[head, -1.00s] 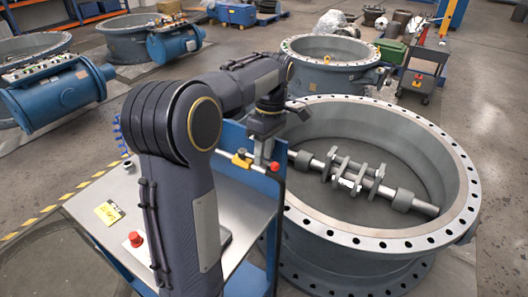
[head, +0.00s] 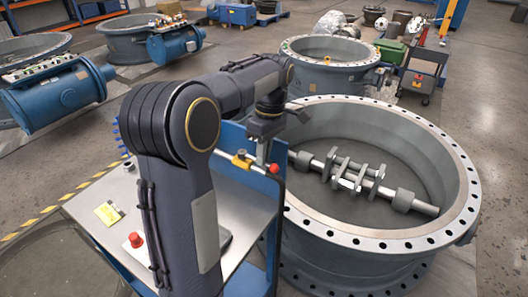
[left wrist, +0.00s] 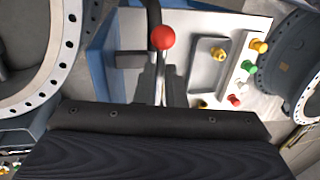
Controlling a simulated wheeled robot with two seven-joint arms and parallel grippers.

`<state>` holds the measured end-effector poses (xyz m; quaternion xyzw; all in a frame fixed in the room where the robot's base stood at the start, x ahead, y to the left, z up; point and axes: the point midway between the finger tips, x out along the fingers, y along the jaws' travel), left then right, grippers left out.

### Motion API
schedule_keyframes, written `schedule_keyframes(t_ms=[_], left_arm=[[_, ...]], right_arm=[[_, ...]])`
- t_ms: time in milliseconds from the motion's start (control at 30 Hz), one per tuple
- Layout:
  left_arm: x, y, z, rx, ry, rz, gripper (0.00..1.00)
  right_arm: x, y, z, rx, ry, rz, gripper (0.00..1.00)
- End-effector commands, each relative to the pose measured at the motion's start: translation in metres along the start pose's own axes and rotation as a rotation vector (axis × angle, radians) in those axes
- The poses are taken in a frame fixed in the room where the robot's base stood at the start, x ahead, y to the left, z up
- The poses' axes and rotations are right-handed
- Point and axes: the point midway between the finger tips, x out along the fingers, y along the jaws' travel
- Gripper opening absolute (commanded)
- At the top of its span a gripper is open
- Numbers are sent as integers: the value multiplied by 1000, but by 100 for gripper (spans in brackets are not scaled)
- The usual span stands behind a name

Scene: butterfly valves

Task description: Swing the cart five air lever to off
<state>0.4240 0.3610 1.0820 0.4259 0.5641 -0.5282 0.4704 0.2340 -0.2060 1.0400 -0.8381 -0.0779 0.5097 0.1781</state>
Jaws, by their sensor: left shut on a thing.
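The air lever shows as a red ball knob (head: 275,169) on the blue back panel of the cart (head: 232,140), with a yellow fitting (head: 242,159) to its left. My left gripper (head: 262,155) reaches down over the panel from above and is shut on the lever, beside the red knob. In the left wrist view the red knob (left wrist: 163,37) stands just past the dark fingers (left wrist: 160,88), and a thin bright rod shows between them. The exact grip contact is partly hidden. My right gripper is not in view.
A large flanged valve ring (head: 340,240) stands close on the right. The left wrist view shows a pale panel with coloured knobs (left wrist: 248,67).

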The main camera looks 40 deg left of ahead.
Motion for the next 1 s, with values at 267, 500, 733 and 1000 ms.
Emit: schedule_keyframes(t_ms=[267, 500, 733, 1000], left_arm=[[0, -11, 0, 152, 30, -1, 0], [3, -24, -2, 367, 73, 0, 0], [6, -37, -8, 580, 116, 0, 0], [9, -50, -18, 831, 167, 1, 0]], right_arm=[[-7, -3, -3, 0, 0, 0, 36], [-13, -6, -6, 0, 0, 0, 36], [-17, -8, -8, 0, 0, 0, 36], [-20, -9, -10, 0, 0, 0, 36]])
